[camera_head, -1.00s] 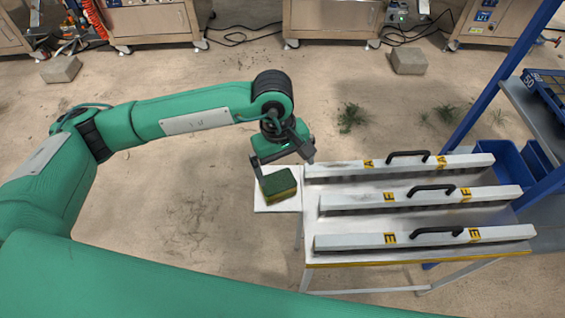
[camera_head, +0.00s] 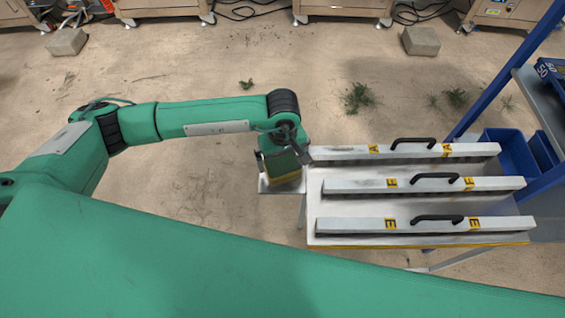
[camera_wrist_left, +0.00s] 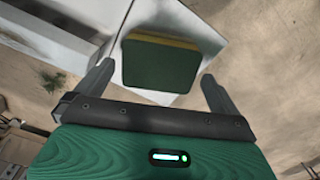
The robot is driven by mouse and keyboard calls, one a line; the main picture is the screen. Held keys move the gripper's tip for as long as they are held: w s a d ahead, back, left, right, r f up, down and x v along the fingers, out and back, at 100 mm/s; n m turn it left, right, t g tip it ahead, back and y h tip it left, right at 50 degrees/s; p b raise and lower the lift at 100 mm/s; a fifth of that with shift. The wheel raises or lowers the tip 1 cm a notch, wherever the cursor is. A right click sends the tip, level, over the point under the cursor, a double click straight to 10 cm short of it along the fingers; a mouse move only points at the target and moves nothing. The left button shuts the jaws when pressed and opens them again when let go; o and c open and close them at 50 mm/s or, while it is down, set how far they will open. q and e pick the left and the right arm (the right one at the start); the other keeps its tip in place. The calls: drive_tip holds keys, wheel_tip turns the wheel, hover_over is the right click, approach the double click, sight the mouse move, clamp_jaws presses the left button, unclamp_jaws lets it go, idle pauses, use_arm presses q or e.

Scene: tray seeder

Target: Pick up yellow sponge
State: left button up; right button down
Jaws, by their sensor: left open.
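The sponge (camera_head: 284,178) has a dark green top and a yellow lower layer. It sits on a small white shelf (camera_head: 267,187) at the left end of the white table. My left gripper (camera_head: 284,160) is open at the sponge in the head view. In the left wrist view, the sponge (camera_wrist_left: 160,62) shows between the two open fingers of my left gripper (camera_wrist_left: 157,72), with a gap on each side. I cannot tell how far down the fingers reach beside it. My right gripper is not in view.
The white table carries three long bars with black handles (camera_head: 412,142), close to the right of my left gripper. A blue-framed rack with blue bins (camera_head: 512,155) stands at the right. Concrete blocks (camera_head: 420,41) lie on the open floor behind.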

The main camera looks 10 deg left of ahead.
use_arm(q)
wheel_tip(320, 180, down, 2)
drive_tip(key=shift+f, duration=0.2)
drive_tip(key=c, duration=0.9)
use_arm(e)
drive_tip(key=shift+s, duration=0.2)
use_arm(q)
drive_tip(key=shift+o, duration=0.2)
drive_tip(key=shift+r, duration=0.1)
drive_tip(key=shift+r, duration=0.5)
wheel_tip(320, 180, up, 9)
drive_tip(key=b, duration=0.1)
wheel_tip(320, 180, up, 10)
drive_tip(key=b, duration=0.1)
hover_over(283, 163)
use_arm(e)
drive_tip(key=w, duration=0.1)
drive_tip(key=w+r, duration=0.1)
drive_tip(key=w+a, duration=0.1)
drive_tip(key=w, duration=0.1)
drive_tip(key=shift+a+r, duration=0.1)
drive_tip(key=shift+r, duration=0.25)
use_arm(q)
drive_tip(key=shift+a+f, duration=0.1)
